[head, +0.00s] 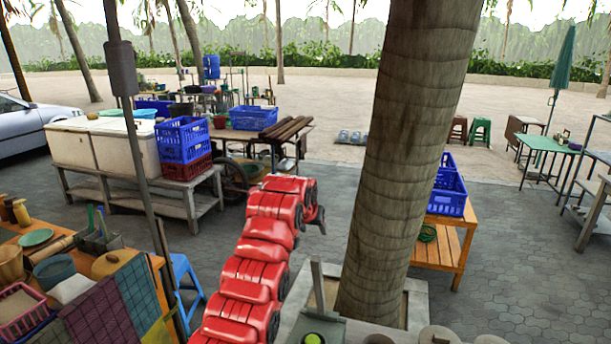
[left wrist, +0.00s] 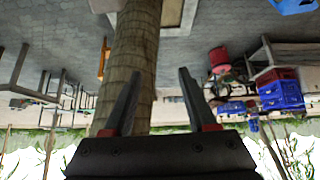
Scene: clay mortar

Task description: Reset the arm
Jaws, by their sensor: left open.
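My left arm (head: 257,262) is red and reaches forward and up from the bottom of the head view. Only a dark bit of my left gripper (head: 319,216) shows at its far end, beside the tree trunk. In the left wrist view, the two dark fingers of this gripper (left wrist: 159,74) stand wide apart with nothing between them. That view is upside down, with the trunk (left wrist: 136,60) behind the left finger. My right arm and gripper are not in view.
A thick tree trunk (head: 411,150) stands just right of my arm. A cluttered wooden table (head: 160,262) and a thin pole (head: 133,150) are at the left. Blue crates (head: 184,139) and an orange wooden stand (head: 440,252) stand farther off.

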